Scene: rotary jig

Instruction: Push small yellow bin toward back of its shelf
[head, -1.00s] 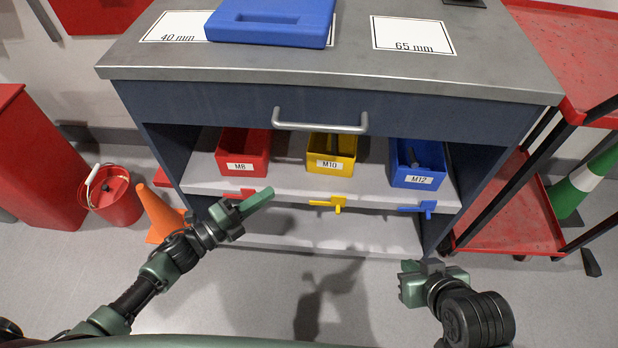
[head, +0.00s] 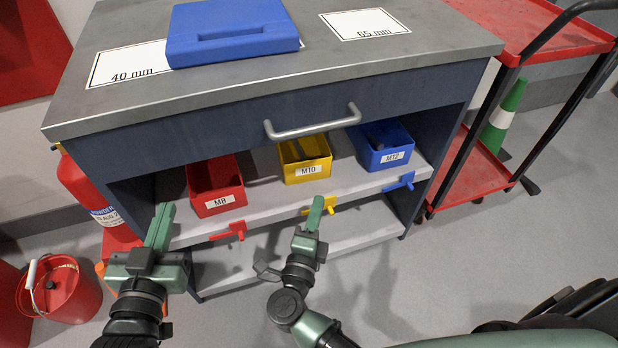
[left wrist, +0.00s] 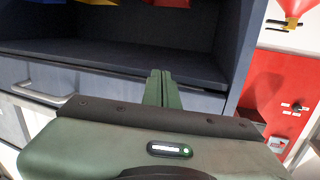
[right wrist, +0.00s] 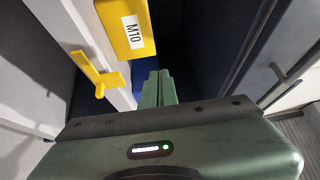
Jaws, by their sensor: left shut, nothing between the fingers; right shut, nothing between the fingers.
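The small yellow bin (head: 305,168), labelled M10, sits upright in the middle of the cabinet's upper shelf, between the red and blue bins. It also shows, turned sideways, at the top of the right wrist view (right wrist: 113,28). A yellow lever (head: 330,208) sticks out at the shelf edge below it. My right gripper (head: 316,204) is shut and empty, in front of and below the yellow bin, near the lever and apart from the bin. My left gripper (head: 162,212) is shut and empty, left of the red bin and in front of the cabinet.
The red bin (head: 216,203) M8 and blue bin (head: 390,159) M12 flank the yellow one. The drawer handle (head: 311,126) juts out above. Red and blue levers line the shelf edge. A red cart (head: 497,188) stands at right, a red bucket (head: 62,292) at left.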

